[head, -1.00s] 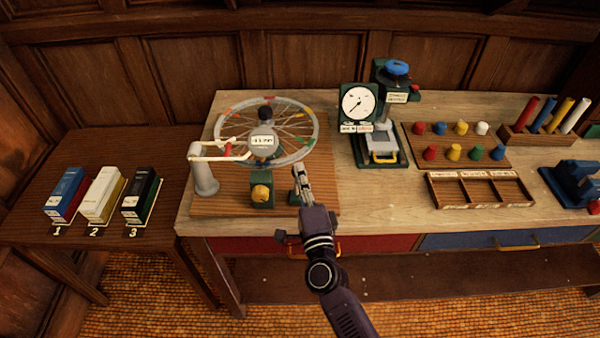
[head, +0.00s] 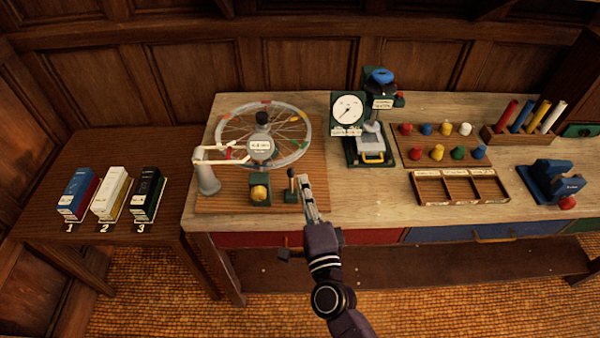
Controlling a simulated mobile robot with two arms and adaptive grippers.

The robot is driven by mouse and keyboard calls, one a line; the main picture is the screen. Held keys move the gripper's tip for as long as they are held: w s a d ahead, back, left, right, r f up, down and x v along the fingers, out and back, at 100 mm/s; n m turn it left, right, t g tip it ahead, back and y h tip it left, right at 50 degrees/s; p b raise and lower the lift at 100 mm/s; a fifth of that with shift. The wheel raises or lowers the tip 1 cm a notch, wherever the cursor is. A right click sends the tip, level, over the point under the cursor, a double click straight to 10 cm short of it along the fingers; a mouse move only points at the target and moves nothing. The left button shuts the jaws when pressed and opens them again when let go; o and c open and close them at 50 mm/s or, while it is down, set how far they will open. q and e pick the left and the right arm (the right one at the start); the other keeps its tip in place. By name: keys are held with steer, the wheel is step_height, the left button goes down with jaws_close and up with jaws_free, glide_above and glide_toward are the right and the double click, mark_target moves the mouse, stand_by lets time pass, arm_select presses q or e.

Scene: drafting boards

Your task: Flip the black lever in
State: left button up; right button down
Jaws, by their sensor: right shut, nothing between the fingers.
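The black lever (head: 291,174) stands up from a small base on the front right of the wooden board (head: 227,203) that carries the wheel. It looks roughly upright, with a round knob on top. My right gripper (head: 303,180) is shut and empty, just to the right of the lever, with its fingers pointing away over the board's right edge. I cannot tell whether the fingertips touch the lever. My left gripper is not in view.
Left of the lever is a green block with a yellow knob (head: 259,192). A dial press (head: 347,108) stands back right, and an open compartment tray (head: 432,189) lies farther right. Bare tabletop lies between.

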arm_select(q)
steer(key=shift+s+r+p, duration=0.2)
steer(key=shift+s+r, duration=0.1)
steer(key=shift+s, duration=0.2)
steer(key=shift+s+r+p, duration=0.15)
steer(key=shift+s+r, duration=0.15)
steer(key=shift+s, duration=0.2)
arm_select(e)
steer(key=shift+s+d+r, duration=0.2)
steer(key=shift+s+r, duration=0.4)
steer(key=shift+s, duration=0.3)
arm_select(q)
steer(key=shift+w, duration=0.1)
arm_select(e)
steer(key=shift+f, duration=0.1)
